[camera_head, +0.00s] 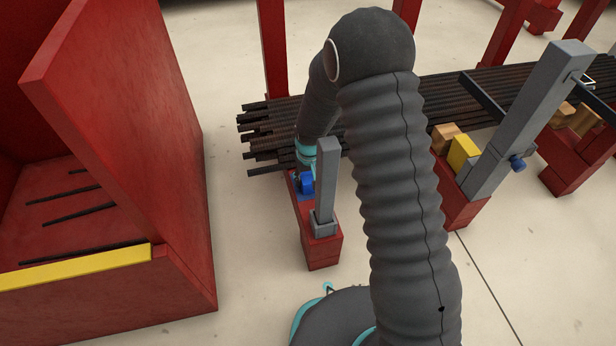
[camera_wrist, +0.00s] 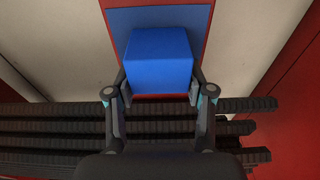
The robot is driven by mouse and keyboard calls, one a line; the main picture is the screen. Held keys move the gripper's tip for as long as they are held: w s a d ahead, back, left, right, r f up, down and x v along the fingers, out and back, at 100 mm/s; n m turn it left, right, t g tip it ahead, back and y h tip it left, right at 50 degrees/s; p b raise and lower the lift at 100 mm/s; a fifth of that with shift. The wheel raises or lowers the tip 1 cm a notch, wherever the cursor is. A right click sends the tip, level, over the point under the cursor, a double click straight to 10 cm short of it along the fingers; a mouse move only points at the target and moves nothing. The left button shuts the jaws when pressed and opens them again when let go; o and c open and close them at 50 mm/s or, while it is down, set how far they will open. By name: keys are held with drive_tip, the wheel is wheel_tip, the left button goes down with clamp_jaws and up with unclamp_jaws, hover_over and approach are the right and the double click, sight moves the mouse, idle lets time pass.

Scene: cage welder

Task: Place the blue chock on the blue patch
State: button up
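The blue chock (camera_wrist: 159,60) is a plain blue block, seen in the wrist view between the two fingers of my gripper (camera_wrist: 158,85). One finger stands close along each side of it; I cannot tell whether they touch it. The blue patch (camera_wrist: 126,19) is a flat blue rectangle with a red border, behind and partly under the chock in this view. I cannot tell whether the chock rests on it. In the head view the chock (camera_head: 307,184) shows small and blue below my gripper, at the far end of a red stand. My arm hides part of it.
A grey post (camera_head: 326,182) rises from the red stand (camera_head: 322,253) close to the chock. Dark ribbed bars (camera_head: 263,138) lie beside it. A second stand with yellow blocks (camera_head: 463,152) is at right. A tall red frame (camera_head: 140,130) is at left, with bare floor between.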

sight(309, 177)
drive_tip(key=shift+o, duration=1.4)
drive_tip(key=shift+r, duration=0.15)
drive_tip(key=shift+s+d+r+p, duration=0.15)
drive_tip(key=shift+r+p, duration=0.1)
drive_tip(key=shift+r, duration=1)
drive_tip(key=shift+s+a+r+p, duration=0.1)
drive_tip(key=shift+s+r+p, duration=0.1)
drive_tip(key=shift+r, duration=1.05)
drive_tip(key=shift+s+d+r+p, duration=0.1)
drive_tip(key=shift+r+p, duration=0.15)
drive_tip(key=shift+r, duration=1)
